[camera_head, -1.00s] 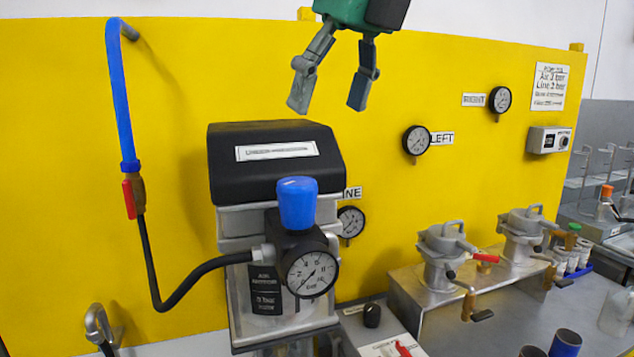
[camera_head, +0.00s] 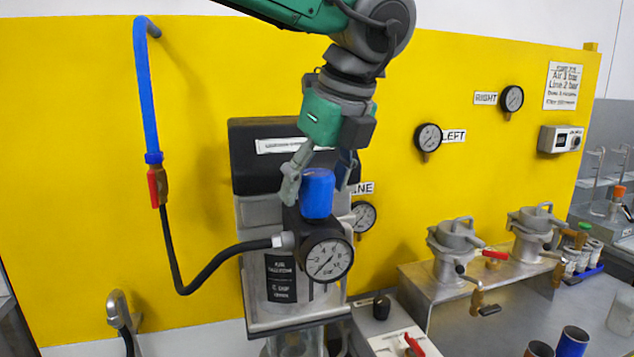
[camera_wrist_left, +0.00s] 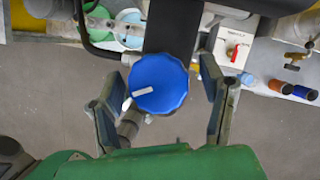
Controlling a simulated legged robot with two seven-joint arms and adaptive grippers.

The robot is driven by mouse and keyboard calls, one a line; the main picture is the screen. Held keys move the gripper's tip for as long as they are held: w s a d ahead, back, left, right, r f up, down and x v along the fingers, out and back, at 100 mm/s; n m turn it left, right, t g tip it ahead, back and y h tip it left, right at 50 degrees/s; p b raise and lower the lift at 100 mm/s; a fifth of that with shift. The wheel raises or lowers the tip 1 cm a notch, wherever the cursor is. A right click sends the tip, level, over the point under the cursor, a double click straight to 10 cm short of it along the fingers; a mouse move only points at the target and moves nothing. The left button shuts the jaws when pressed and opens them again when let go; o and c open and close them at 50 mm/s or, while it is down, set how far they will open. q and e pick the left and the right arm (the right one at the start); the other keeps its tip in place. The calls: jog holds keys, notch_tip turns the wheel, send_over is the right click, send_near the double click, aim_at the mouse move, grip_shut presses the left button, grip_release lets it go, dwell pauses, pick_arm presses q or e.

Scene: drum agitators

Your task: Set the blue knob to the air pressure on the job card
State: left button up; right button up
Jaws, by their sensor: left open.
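The blue knob (camera_head: 318,194) stands upright on top of the pressure regulator, above its round dial gauge (camera_head: 327,260). In the left wrist view the knob (camera_wrist_left: 158,83) shows from above with a white mark on its top. My left gripper (camera_head: 320,185) is open, with its fingers on either side of the knob; in the wrist view both fingers (camera_wrist_left: 165,115) appear apart from it. The gauge needle points to the lower left, near the low end. The job card (camera_head: 563,86) on the yellow wall reads "Air", a number that looks like 3, and "Line 2 bar".
A black-topped unit (camera_head: 270,150) stands behind the regulator. A black hose (camera_head: 215,268) joins it from the left, below a red valve handle (camera_head: 153,188). Metal pots (camera_head: 456,240) stand on a bench at right. Smaller wall gauges (camera_head: 428,138) hang behind.

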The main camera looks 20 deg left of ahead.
pick_arm(q)
jog(key=shift+w, duration=0.2)
jog(key=shift+s, duration=0.15)
jog(key=c, duration=1.2)
jog(key=shift+c, duration=0.2)
